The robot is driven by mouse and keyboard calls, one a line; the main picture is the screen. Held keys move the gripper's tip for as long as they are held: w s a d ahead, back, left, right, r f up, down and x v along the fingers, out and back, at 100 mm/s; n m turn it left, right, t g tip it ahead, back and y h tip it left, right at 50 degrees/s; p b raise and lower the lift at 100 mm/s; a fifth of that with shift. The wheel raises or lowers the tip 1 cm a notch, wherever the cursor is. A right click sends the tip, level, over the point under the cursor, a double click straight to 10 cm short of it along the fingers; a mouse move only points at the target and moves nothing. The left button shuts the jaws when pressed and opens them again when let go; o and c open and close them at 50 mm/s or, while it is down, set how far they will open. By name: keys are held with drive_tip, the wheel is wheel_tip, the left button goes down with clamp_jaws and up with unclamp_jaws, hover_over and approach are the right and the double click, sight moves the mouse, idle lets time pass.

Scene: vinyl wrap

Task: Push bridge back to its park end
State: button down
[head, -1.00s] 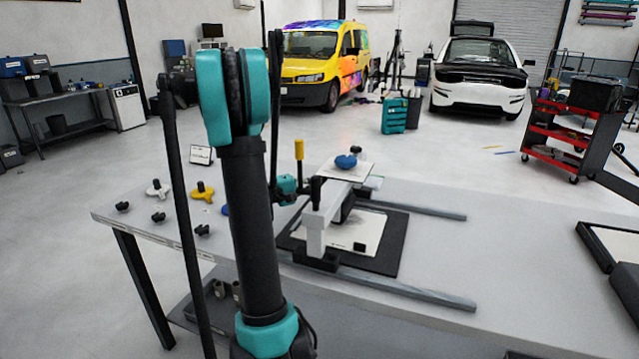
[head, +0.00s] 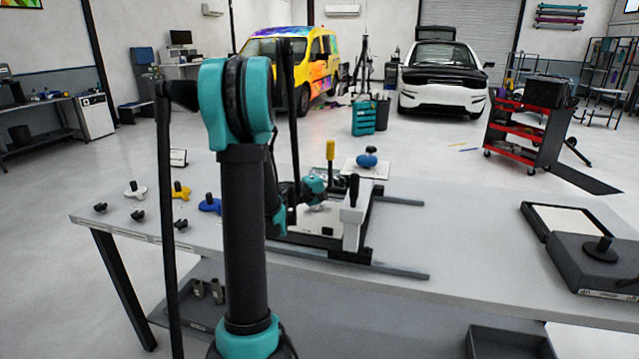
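The white bridge (head: 353,228) spans two grey rails (head: 398,271) on the worktable, close to their right ends. A dark mat with a white sheet (head: 305,228) lies to the left of the bridge, partly hidden by my arm. My gripper (head: 330,188) is beside the bridge's left side, by the black handle. Its fingers are small and mostly hidden, so contact and opening are unclear.
White, yellow and blue knobs (head: 180,190) and several small black ones sit on the table's left part. A dark tray (head: 555,222) and a grey case with a black knob (head: 600,262) lie on the right. Bare tabletop separates them from the rails.

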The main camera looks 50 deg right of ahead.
drive_tip(key=s+d, duration=0.6)
drive_tip(key=s, duration=0.5)
drive_tip(key=shift+s, duration=0.35)
